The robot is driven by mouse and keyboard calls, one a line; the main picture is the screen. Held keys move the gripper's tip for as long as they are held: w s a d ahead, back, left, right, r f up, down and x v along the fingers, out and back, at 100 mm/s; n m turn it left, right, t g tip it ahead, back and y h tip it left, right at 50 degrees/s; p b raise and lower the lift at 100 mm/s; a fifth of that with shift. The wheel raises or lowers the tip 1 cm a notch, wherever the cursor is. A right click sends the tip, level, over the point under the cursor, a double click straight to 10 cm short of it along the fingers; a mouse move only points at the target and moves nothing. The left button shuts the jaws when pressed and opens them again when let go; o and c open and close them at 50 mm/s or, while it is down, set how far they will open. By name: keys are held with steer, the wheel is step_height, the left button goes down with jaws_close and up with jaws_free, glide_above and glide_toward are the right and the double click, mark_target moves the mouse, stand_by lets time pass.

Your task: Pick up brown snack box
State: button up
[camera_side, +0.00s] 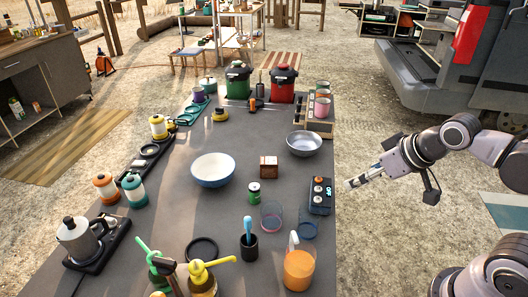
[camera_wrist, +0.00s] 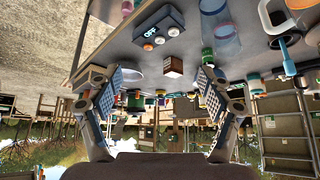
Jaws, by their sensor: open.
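The brown snack box (camera_side: 268,166) is a small cube with a pale band. It sits on the grey table (camera_side: 225,235), between a white-and-blue bowl and a grey metal bowl. My gripper (camera_side: 352,183) is off the table's right edge, pointing left, well apart from the box. In the wrist view, which looks upside down, the box (camera_wrist: 173,66) shows ahead between the two spread fingers of my gripper (camera_wrist: 155,78). The gripper is open and empty.
A dark box with knobs and an "OFF" display (camera_side: 320,195) stands at the table edge between my gripper and the snack box. A green-lidded jar (camera_side: 254,192), clear tumblers (camera_side: 271,215), a metal bowl (camera_side: 304,143) and a white-and-blue bowl (camera_side: 213,169) are nearby.

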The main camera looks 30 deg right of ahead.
steer(key=n+g+h, duration=0.3)
steer(key=n+g, duration=0.1)
steer(key=n, duration=2.5)
glide_above(269, 161)
steer(key=s+a, duration=0.2)
steer(key=s, duration=0.1)
step_height(269, 161, down, 5)
steer(key=shift+t, duration=0.3)
steer(key=x, duration=1)
steer(key=shift+a+f, duration=0.1)
steer(key=shift+f, duration=0.25)
steer(key=c, duration=1.3)
